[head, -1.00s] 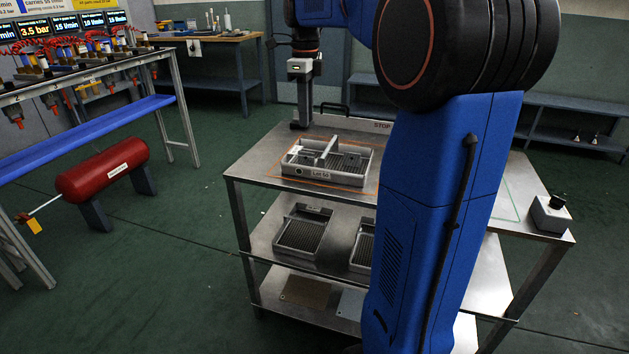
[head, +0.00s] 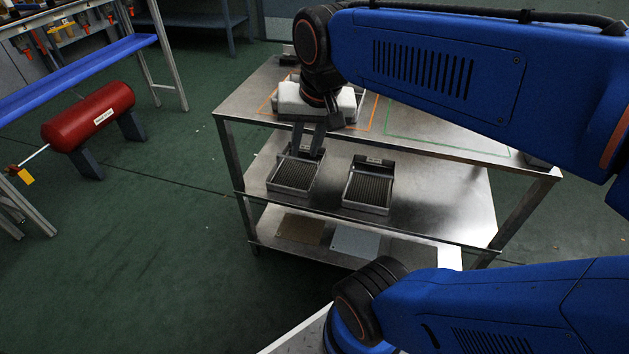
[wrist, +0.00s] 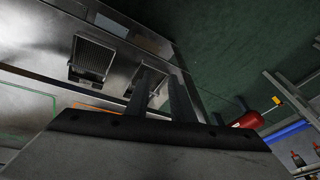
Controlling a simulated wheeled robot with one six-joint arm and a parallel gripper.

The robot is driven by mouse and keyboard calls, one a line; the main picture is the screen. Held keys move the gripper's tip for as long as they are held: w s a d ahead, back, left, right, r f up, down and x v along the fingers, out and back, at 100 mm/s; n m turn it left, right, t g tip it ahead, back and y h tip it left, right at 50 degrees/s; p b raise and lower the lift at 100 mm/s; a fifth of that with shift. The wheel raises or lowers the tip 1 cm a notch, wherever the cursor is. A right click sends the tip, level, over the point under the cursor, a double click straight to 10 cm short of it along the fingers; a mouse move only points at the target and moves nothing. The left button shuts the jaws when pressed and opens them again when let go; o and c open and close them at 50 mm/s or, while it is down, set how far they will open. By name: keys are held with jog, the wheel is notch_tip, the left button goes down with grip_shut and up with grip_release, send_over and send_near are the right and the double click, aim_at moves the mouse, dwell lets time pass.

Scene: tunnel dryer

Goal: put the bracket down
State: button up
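My gripper (head: 308,146) hangs with its two fingers pointing down, over the front edge of the cart's steel top. In the wrist view the fingers (wrist: 160,76) stand apart with a gap between them, and I see no bracket in it. The grey tray on the cart top is mostly or wholly hidden behind my gripper's pale body. I cannot make out the bracket in either current view.
The steel cart top (head: 245,103) carries an orange outline (head: 373,112) and a green outline (head: 440,147). Two grey trays (head: 296,176) (head: 368,186) sit on the middle shelf (head: 440,200). A red tank (head: 88,113) stands at the left.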

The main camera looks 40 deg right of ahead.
jog(key=s+a+f+n+t, duration=0.1)
jog(key=s+f+n, duration=0.4)
jog(key=shift+s+a+f+n, duration=0.2)
jog(key=shift+a+f+n, duration=0.1)
jog(key=shift+f+n, duration=0.1)
jog(key=shift+a+r, duration=0.1)
jog(key=shift+a, duration=0.05)
